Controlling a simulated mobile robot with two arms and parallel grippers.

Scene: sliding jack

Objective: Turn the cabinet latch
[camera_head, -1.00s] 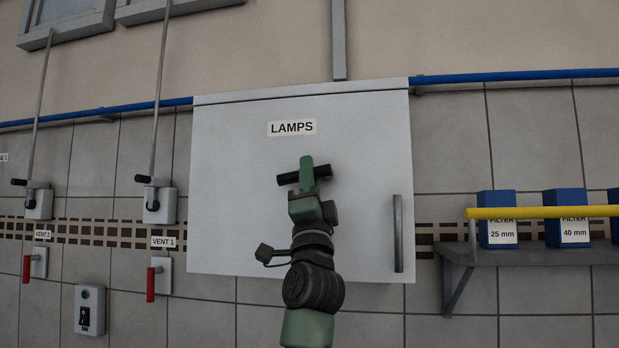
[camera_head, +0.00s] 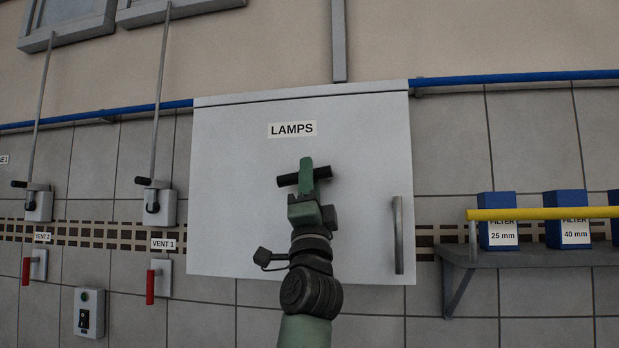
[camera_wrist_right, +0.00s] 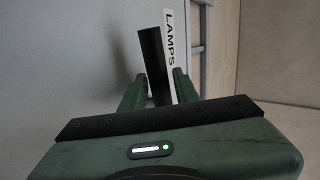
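The cabinet latch is a black bar handle (camera_head: 324,174) on the front of the white cabinet (camera_head: 230,200), below its LAMPS label (camera_head: 292,129). The bar is nearly level, its right end slightly higher. My right gripper (camera_head: 306,172) is at the middle of the bar and hides that part. In the right wrist view the black bar (camera_wrist_right: 153,55) lies between the two green fingers of my right gripper (camera_wrist_right: 160,85). The fingers are close on both sides and look shut on it. My left gripper is not in view.
A grey vertical handle (camera_head: 398,235) is at the cabinet's right edge. To the right, a shelf (camera_head: 540,256) with a yellow rail (camera_head: 550,213) holds blue filter boxes (camera_head: 497,206). Levers (camera_head: 158,204), red handles (camera_head: 151,285) and a switch box (camera_head: 89,312) are on the left wall.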

